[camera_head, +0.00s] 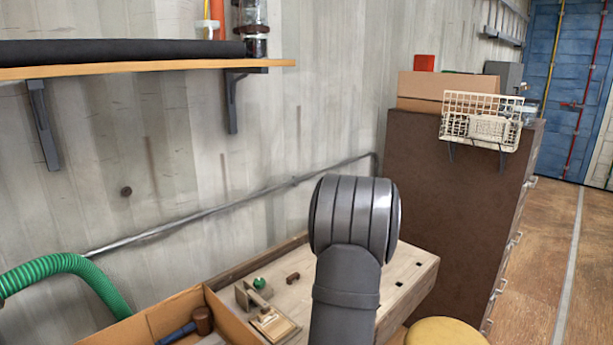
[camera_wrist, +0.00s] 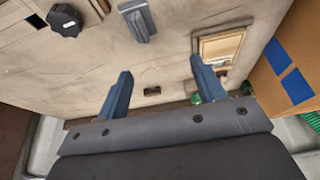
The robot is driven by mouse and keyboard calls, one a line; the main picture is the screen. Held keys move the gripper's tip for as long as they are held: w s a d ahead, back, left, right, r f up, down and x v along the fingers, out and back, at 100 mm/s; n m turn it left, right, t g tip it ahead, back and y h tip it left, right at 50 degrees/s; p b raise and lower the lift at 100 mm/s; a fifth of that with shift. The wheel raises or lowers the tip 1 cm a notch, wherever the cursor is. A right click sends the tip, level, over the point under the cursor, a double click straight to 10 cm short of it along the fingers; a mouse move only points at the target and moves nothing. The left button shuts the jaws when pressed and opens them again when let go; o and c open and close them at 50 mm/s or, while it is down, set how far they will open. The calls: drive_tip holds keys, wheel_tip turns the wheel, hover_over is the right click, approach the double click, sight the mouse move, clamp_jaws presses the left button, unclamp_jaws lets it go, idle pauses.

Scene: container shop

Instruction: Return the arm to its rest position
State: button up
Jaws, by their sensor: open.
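In the head view my grey arm stands in front of the bench (camera_head: 405,268), and the gripper itself is hidden. A wooden piece with a green knob (camera_head: 260,283) and a small brown piece (camera_head: 293,277) lie on the bench to the left of my arm. The brown piece (camera_wrist: 152,91) shows between and beyond the fingers in the wrist view.
A cardboard box (camera_head: 165,316) with a mallet (camera_head: 203,320) stands at the front left. A shelf (camera_head: 150,67) is on the wall above. A brown cabinet (camera_head: 440,190) with a wire basket (camera_head: 480,105) stands right. A yellow round top (camera_head: 445,332) is at the front.

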drive_tip(key=w+a+f, duration=0.1)
drive_tip(key=w+a, duration=0.1)
drive_tip(key=a, duration=1.2)
drive_tip(key=shift+w+a+f, duration=0.15)
drive_tip(key=shift+w+f, duration=0.15)
drive_tip(key=o, duration=0.8)
drive_tip(key=a+r+g+h, duration=0.3)
drive_tip(key=a+r, duration=0.1)
drive_tip(key=r, duration=0.4)
drive_tip(key=f, duration=0.9)
drive_tip(key=shift+s+f, duration=0.35)
